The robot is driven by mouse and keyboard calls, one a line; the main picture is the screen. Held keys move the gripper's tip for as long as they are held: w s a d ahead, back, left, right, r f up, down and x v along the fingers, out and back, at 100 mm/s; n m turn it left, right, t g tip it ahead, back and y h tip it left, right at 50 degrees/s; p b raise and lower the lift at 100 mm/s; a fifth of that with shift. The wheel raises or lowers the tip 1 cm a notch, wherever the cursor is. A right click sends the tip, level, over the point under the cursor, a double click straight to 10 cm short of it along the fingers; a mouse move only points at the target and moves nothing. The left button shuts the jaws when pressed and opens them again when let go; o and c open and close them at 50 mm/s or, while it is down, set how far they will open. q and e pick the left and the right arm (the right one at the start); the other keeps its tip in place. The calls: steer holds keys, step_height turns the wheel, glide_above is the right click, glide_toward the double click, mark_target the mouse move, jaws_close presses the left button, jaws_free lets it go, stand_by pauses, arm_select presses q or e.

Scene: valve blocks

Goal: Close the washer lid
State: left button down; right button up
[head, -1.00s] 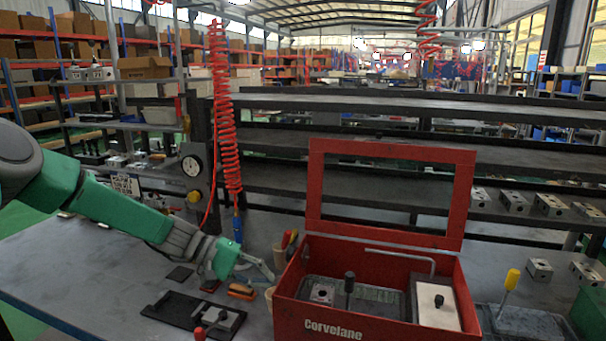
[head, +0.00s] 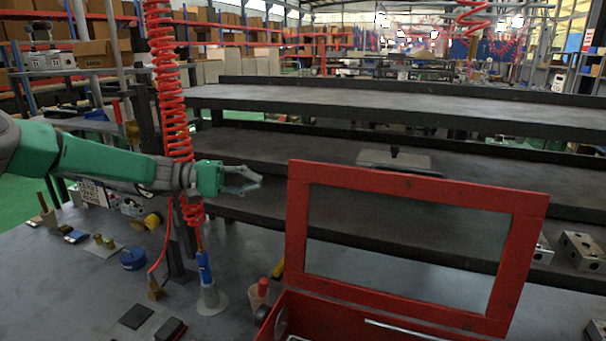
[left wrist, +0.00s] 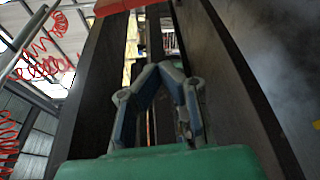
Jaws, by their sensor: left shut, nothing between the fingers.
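The red box (head: 340,322) stands at the bottom of the head view, mostly cut off by the frame. Its red-framed lid (head: 296,225) stands open and upright, with a see-through pane in the middle. My left gripper (head: 258,181) is shut and empty, raised to the left of the lid's upper left corner and apart from it in the picture. In the left wrist view its fingers (left wrist: 158,70) meet at the tips with nothing between them. A small red edge shows at the top of that view. My right gripper is not in view.
A red coiled air hose (head: 165,85) hangs behind my left forearm. Dark shelves (head: 400,108) run behind the lid. Metal valve blocks (head: 582,250) lie at the right. Small tools and a blue round piece (head: 133,259) lie on the bench at the left.

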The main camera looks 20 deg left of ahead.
mark_target(290, 186)
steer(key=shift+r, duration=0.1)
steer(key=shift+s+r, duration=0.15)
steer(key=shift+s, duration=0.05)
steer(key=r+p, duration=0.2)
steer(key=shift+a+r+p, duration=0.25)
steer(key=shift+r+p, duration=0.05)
steer(key=shift+p, duration=0.1)
arm_select(q)
steer(key=d, duration=0.3)
steer(key=d+p, duration=0.1)
steer(key=d, duration=0.2)
steer(key=d+r+p, duration=0.1)
steer(key=d, duration=0.2)
steer(key=shift+s+d, duration=0.1)
steer(key=shift+s, duration=0.2)
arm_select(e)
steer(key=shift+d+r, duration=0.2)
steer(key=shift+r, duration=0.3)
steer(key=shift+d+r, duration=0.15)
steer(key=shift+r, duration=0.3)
arm_select(q)
steer(key=shift+s, duration=0.2)
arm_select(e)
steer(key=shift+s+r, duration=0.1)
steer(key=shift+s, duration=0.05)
arm_select(q)
steer(key=shift+a+f, duration=0.25)
steer(key=shift+a, duration=0.1)
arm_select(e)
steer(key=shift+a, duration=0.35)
